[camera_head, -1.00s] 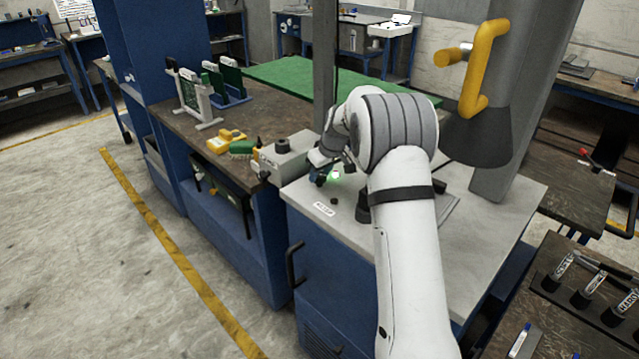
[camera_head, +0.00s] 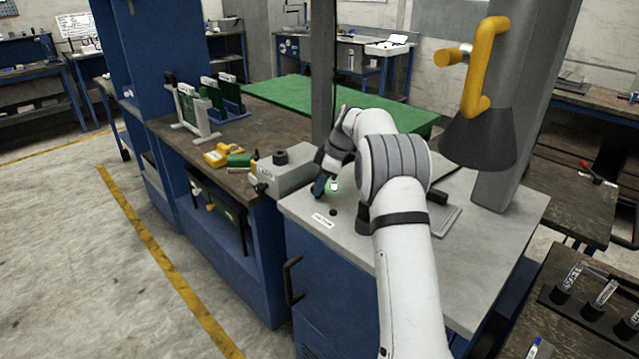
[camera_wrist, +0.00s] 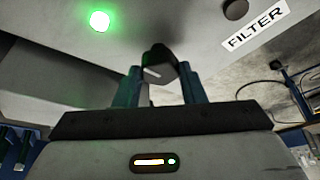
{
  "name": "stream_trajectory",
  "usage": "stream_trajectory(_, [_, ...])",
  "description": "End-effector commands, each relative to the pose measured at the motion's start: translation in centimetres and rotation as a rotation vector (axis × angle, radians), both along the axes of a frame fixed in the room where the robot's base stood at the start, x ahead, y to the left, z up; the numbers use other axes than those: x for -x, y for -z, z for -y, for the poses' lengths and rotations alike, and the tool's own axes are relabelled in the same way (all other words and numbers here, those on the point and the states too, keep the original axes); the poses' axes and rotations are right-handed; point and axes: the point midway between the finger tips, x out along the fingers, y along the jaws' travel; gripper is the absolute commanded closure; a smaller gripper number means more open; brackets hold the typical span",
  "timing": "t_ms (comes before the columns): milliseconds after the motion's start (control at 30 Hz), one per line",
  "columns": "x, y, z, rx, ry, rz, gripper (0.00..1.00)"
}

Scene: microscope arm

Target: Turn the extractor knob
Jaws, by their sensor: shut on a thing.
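The extractor knob (camera_wrist: 158,66) is black with a white mark and shows in the wrist view between my fingers. My gripper (camera_wrist: 160,84) has its two blue-green fingers shut on it, one on each side. In the head view my gripper (camera_head: 319,187) is at the grey top of the blue cabinet, and the knob cannot be made out there. A lit green lamp (camera_wrist: 99,21) is on the panel near the knob; it also shows in the head view (camera_head: 334,187). A small dark round button (camera_wrist: 235,9) sits beside the FILTER label (camera_wrist: 256,30).
A grey box with a black top knob (camera_head: 283,172) stands left of my gripper. The yellow handle (camera_head: 485,65) and dark extractor hood (camera_head: 478,137) hang at the right. Tubes in a rack (camera_head: 590,300) are at the lower right.

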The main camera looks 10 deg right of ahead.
Motion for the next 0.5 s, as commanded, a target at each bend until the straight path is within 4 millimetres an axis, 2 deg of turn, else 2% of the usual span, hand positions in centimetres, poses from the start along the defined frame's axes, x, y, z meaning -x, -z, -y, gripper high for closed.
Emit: stream_trajectory(500, [-0.09,-0.04,0.09,0.003,-0.082,0.002,0.86])
